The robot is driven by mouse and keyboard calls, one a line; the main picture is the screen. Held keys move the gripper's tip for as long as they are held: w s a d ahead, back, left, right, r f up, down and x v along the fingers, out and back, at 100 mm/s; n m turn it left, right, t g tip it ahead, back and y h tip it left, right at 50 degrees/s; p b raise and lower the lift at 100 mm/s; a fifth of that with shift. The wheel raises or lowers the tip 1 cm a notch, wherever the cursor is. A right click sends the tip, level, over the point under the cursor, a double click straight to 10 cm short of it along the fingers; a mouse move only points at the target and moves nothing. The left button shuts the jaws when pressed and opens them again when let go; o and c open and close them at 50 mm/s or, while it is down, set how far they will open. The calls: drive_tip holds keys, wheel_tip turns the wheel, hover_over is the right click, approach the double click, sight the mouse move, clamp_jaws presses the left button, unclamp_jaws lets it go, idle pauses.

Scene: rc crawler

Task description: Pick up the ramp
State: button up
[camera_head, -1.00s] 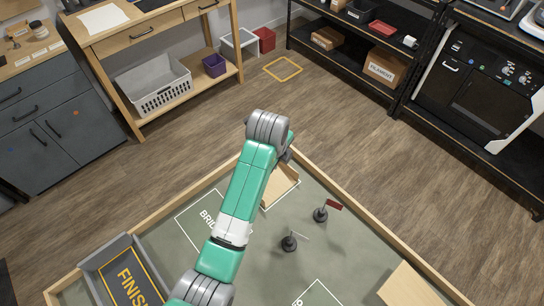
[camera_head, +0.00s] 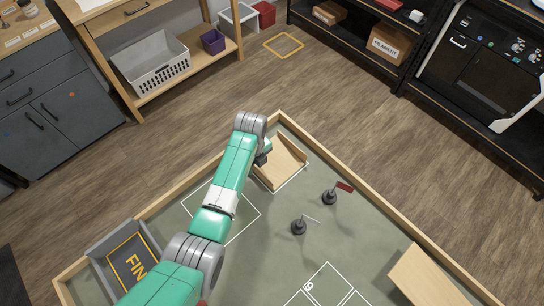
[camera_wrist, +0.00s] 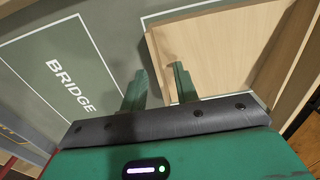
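A light wooden ramp-like piece with raised side edges (camera_head: 283,166) lies on the grey-green board near its far corner. In the wrist view its pale panel (camera_wrist: 215,60) fills the upper right, with a thin raised edge on its left side. My gripper (camera_wrist: 158,88) is open and empty. Its left green finger is over the board and its right finger is over the panel, with the raised edge between them. I cannot tell whether either finger touches the wood. In the head view my wrist hides the fingers.
A second wooden piece (camera_head: 432,278) lies at the board's right. Two small dark-based flags (camera_head: 329,197) (camera_head: 298,227) stand right of my arm. A grey finish tray (camera_head: 121,262) is at the left. A low wooden border (camera_head: 355,182) rings the board.

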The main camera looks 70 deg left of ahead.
drive_tip(key=shift+f, duration=0.15)
drive_tip(key=shift+c, duration=0.4)
clamp_jaws()
wheel_tip(320, 180, up, 10)
